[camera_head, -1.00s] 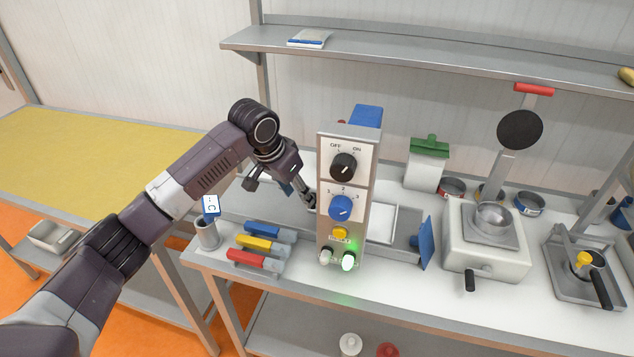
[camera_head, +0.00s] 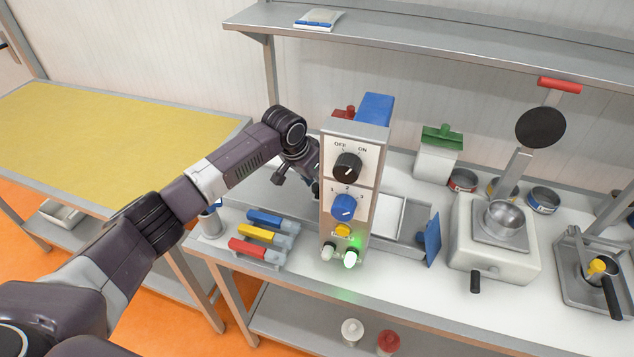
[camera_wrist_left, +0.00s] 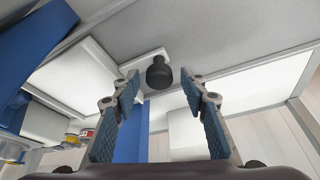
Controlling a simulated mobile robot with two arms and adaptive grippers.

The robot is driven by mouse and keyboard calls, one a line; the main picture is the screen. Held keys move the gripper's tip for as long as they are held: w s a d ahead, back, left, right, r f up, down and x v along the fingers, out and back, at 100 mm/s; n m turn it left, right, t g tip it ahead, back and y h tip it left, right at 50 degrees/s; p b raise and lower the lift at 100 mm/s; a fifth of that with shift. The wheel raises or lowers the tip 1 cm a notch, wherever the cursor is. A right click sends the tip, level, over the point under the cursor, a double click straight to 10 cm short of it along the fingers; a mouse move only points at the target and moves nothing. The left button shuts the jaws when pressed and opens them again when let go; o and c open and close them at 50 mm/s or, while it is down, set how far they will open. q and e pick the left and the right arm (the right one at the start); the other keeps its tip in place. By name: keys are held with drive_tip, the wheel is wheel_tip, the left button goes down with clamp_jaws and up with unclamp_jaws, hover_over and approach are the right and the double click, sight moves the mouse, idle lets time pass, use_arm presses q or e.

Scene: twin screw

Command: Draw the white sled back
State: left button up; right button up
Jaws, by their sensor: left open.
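The white sled (camera_head: 388,215) is a pale flat plate in the metal channel behind the control panel. The panel hides part of it in the head view. In the wrist view the white sled (camera_wrist_left: 75,88) lies at the left, and a black knob (camera_wrist_left: 159,73) stands beside it on a pale strip. My left gripper (camera_wrist_left: 161,90) is open, with the knob between and just beyond its blue-padded fingertips, not gripped. In the head view the panel hides most of this gripper. My right gripper is in neither view.
The control panel (camera_head: 348,190) with dials and a lit green lamp stands close to my left arm. A blue plate (camera_head: 432,240) is at the channel's right end. Red, yellow and blue handled items (camera_head: 262,236) lie in front. A white press (camera_head: 490,240) stands right.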

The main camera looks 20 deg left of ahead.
use_arm(q)
drive_tip(key=shift+s, duration=0.15)
drive_tip(key=shift+r, duration=0.1)
drive_tip(key=shift+c, duration=0.7)
drive_tip(key=c, duration=0.8)
clamp_jaws()
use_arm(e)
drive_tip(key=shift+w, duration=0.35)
use_arm(q)
drive_tip(key=shift+a, duration=0.1)
